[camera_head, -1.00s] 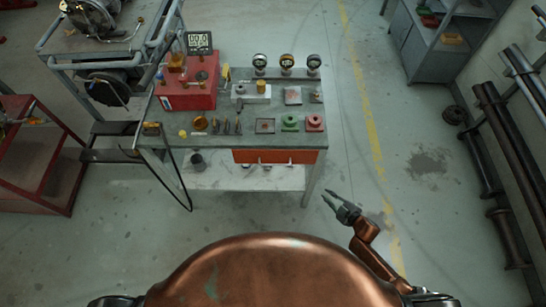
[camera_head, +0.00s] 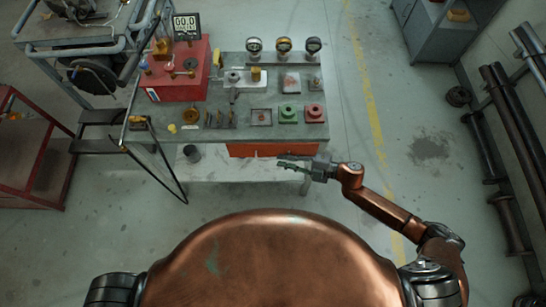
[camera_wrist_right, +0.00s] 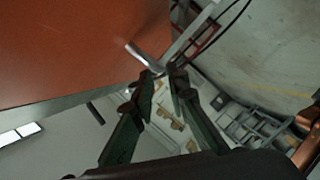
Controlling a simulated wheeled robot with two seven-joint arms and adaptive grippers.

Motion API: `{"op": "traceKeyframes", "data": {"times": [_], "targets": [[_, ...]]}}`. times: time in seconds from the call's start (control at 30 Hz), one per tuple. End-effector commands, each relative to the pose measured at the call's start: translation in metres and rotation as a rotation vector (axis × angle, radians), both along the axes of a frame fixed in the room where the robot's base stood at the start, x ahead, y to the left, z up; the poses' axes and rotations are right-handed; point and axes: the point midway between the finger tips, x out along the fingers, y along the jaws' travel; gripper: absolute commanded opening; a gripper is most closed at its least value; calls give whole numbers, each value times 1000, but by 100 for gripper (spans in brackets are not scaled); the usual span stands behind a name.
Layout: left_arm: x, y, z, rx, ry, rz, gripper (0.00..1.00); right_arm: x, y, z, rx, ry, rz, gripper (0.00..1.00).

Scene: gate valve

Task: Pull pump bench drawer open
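The pump bench (camera_head: 225,139) has an orange-red drawer (camera_head: 245,150) under its top at the front right; the drawer looks shut. My right gripper (camera_head: 281,162) is in front of the drawer's lower part, fingers pointing left. In the right wrist view the drawer front (camera_wrist_right: 70,45) fills the upper left, with a silver handle (camera_wrist_right: 143,57) on it. My right fingertips (camera_wrist_right: 165,71) are at the handle's near end, with a small gap between them. Whether they touch the handle cannot be told. The head view hides the handle behind my gripper. My left gripper is out of view.
On the bench top stand a red box (camera_head: 180,77) with a display, several gauges (camera_head: 284,46), and green (camera_head: 288,113) and red (camera_head: 314,112) parts. A lower shelf (camera_head: 225,169) lies beneath. A wheeled trolley stands at left.

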Motion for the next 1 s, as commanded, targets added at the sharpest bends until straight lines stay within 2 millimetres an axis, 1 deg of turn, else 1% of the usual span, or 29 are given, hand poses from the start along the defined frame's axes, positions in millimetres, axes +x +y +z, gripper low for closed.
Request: {"op": "traceKeyframes", "data": {"times": [0.03,0.1,0.2,0.33,0.43,0.67,0.9,1.0], "targets": [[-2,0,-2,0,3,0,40,3,9,-3,2,0,1,14],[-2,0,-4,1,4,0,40,6,20,-5,2,1,1,14],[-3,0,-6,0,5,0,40,11,31,-9,1,1,-2,14],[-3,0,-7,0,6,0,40,14,41,-11,0,1,-2,14],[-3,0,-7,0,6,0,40,15,45,-12,-1,1,-3,14],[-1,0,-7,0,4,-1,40,15,45,-11,-1,1,-6,14],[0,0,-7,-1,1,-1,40,15,44,-11,-1,1,-6,0],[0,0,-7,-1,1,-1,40,15,44,-12,-1,1,-6,0]]}}
